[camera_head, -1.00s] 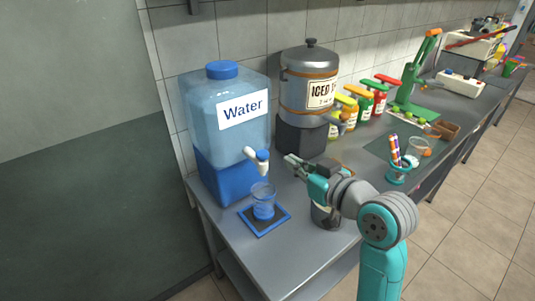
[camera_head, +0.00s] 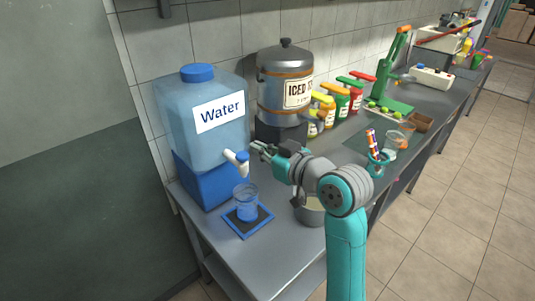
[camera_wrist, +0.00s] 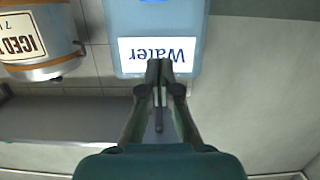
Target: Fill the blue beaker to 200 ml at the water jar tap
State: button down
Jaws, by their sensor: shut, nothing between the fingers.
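The water jar (camera_head: 205,130) stands at the left end of the counter, with a blue lid and a "Water" label. Its white tap (camera_head: 236,168) has a blue handle (camera_head: 242,157). The clear blue beaker (camera_head: 246,190) stands upright below the tap on a dark, blue-edged mat (camera_head: 232,222). Its lower part looks blue; I cannot read the level. My gripper (camera_head: 256,147) is shut and empty, its tips just right of the tap handle; I cannot tell if they touch. In the wrist view the shut fingers (camera_wrist: 159,66) overlap the upside-down label, and the beaker is not visible.
The iced tea urn (camera_head: 284,85) stands right of the jar, close behind my gripper. A metal pot (camera_head: 309,213) sits under my arm. Several bottles, a green press (camera_head: 388,75) and a pen holder (camera_head: 377,165) are farther right. The counter's front left is clear.

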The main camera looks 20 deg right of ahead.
send_over(242, 158)
jog(key=s, duration=0.2)
jog(key=shift+w+d+f, duration=0.1)
jog(key=shift+d+f, duration=0.1)
jog(key=shift+f, duration=1.05)
jog(key=shift+w+d+f, duration=0.1)
jog(key=shift+d+f, duration=0.1)
jog(key=shift+f, duration=1.05)
